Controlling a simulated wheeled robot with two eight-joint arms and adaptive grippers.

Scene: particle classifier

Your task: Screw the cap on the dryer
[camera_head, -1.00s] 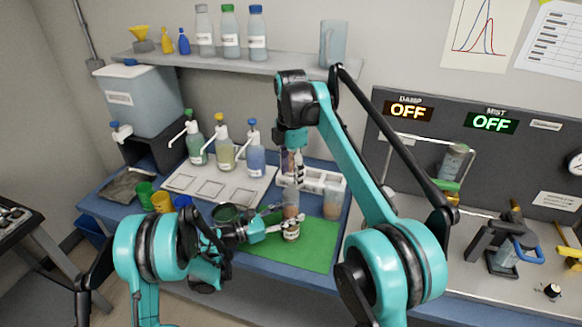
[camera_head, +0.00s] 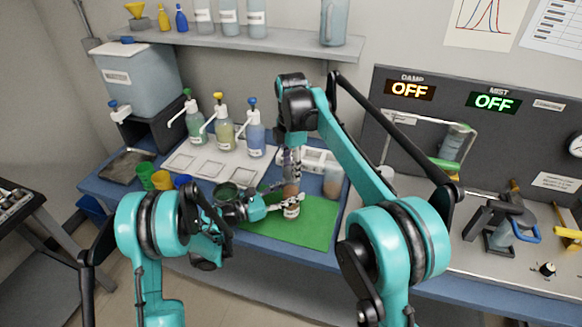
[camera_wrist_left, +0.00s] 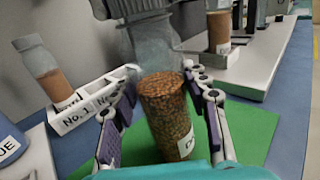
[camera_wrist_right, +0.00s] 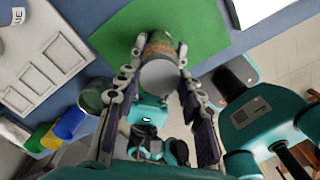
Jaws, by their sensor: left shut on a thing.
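The dryer jar (camera_wrist_left: 168,115) is a clear cylinder filled with brown granules and labelled, above the green mat (camera_head: 305,225); it also shows in the head view (camera_head: 291,190). My left gripper (camera_wrist_left: 165,72) has its fingers on both sides of the jar and is shut on it. My right gripper (camera_wrist_right: 160,48) points down from above, with its fingers either side of the jar's top. A pale round disc (camera_wrist_right: 158,75), which looks like the cap, lies between these fingers. I cannot tell whether they touch it.
A white rack (camera_head: 322,160) with jars stands just behind. Pump bottles (camera_head: 222,135) and a white tray (camera_head: 205,165) are at the left. The green mat's right side is clear. A metal stand (camera_head: 500,225) is at the far right.

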